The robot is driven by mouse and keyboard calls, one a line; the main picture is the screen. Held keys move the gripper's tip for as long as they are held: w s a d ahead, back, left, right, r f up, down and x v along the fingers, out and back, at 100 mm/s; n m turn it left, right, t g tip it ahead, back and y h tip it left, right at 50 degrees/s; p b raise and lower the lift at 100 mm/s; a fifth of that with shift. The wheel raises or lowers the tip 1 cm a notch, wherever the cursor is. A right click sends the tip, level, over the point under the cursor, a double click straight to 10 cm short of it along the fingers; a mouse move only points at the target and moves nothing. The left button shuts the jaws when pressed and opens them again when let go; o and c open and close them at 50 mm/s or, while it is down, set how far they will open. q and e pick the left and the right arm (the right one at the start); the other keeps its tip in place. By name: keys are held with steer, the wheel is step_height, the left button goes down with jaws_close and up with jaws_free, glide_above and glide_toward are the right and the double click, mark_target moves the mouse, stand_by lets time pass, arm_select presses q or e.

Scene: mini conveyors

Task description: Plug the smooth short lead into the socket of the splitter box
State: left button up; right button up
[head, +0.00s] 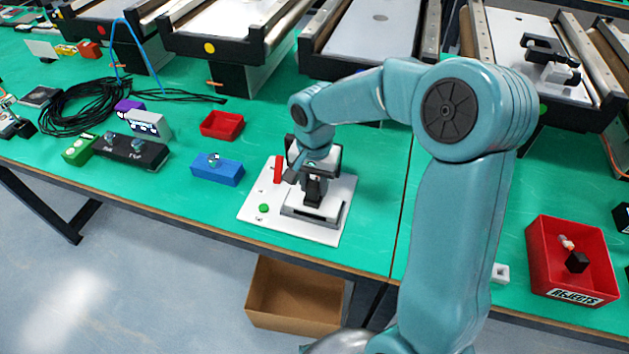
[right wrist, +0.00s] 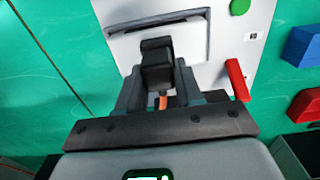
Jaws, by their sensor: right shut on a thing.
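My right gripper (head: 314,182) points down over a white plate (head: 260,212) near the table's front edge. In the right wrist view, its fingers (right wrist: 158,88) are shut on a black block (right wrist: 157,62), with a small orange bit below it. The block is over the plate's grey slotted part; I cannot tell whether it touches. No short lead or socket can be told for sure. A thin blue cable (head: 161,91) and a coil of black cable (head: 70,112) lie at the left. A grey-white box (head: 150,124) stands beside them; I cannot tell whether it is the splitter box. My left gripper is not seen.
The plate has a red bar (head: 278,170) and a green button (head: 264,208). A blue block (head: 217,172), a red tray (head: 222,124) and a black box with knobs (head: 132,151) stand left. A red rejects bin (head: 541,272) is right. Conveyors line the back.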

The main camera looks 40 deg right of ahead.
steer(key=shift+f, duration=0.15)
steer(key=o, duration=1.1)
step_height(320, 180, up, 16)
steer(key=p, duration=0.1)
steer(key=shift+r, duration=0.25)
steer(key=shift+s, duration=0.15)
